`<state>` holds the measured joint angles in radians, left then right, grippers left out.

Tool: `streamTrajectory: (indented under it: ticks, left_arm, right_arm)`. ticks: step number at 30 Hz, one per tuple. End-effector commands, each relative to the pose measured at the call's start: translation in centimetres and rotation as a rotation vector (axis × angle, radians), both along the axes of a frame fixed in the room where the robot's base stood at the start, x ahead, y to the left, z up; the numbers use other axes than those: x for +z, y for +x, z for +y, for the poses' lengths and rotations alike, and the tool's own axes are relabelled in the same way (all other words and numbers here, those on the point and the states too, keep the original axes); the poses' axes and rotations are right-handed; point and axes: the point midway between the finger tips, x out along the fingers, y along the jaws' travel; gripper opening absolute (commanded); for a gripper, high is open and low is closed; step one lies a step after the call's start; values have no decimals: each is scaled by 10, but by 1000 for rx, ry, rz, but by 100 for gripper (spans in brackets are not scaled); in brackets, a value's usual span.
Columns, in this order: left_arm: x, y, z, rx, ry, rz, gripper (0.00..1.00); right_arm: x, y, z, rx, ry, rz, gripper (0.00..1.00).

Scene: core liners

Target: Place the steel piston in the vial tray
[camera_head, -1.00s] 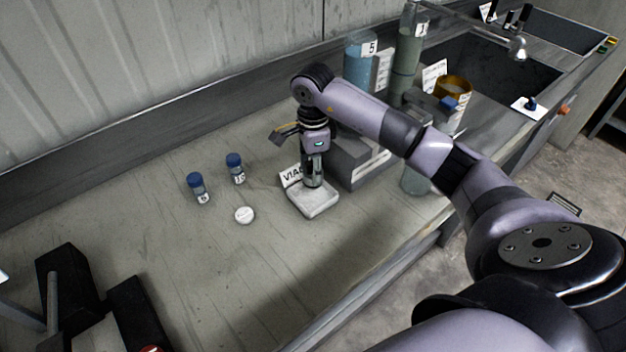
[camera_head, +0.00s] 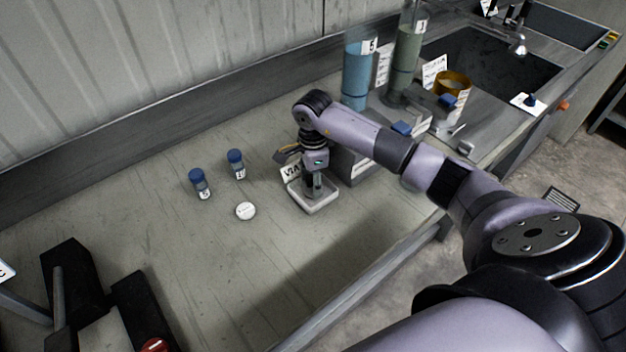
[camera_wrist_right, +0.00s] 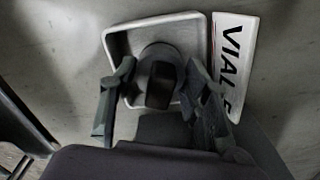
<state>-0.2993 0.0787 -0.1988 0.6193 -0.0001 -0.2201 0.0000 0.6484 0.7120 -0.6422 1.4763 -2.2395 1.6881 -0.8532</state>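The vial tray (camera_head: 325,203) is a small, pale, square dish on the bench, and its rim (camera_wrist_right: 112,42) shows in the right wrist view. The dark steel piston (camera_wrist_right: 158,76) is in the tray, seen nearly end-on from above. My right gripper (camera_head: 317,188) is low over the tray. In the wrist view its fingers (camera_wrist_right: 160,82) stand apart on both sides of the piston, with narrow gaps visible, so it looks open around it. The piston's foot is mostly hidden. My left gripper is not clearly in view.
The tray's label card (camera_head: 290,173) leans behind it. Two blue-capped vials (camera_head: 199,184) and (camera_head: 236,164) and a white round cap (camera_head: 245,210) are to the left. A grey block (camera_head: 352,165), tall cylinders (camera_head: 356,75) and a sink (camera_head: 485,65) are to the right.

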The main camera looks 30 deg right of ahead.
Motion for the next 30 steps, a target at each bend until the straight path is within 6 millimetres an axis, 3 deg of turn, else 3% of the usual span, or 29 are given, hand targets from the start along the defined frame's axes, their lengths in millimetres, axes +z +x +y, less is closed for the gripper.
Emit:
streamTrajectory:
  ticks: [7,19,23,30]
  left_arm:
    - [0,0,0,0,0,1,63]
    - [0,-1,0,-1,0,1,63]
    - [-10,-1,1,-1,1,1,63]
    - [-29,-1,1,-2,1,1,63]
  right_arm:
    - [1,0,0,0,0,0,60]
    - [7,1,0,0,0,-3,60]
    - [28,2,-1,2,-2,-7,60]
    - [81,2,-1,1,0,-7,60]
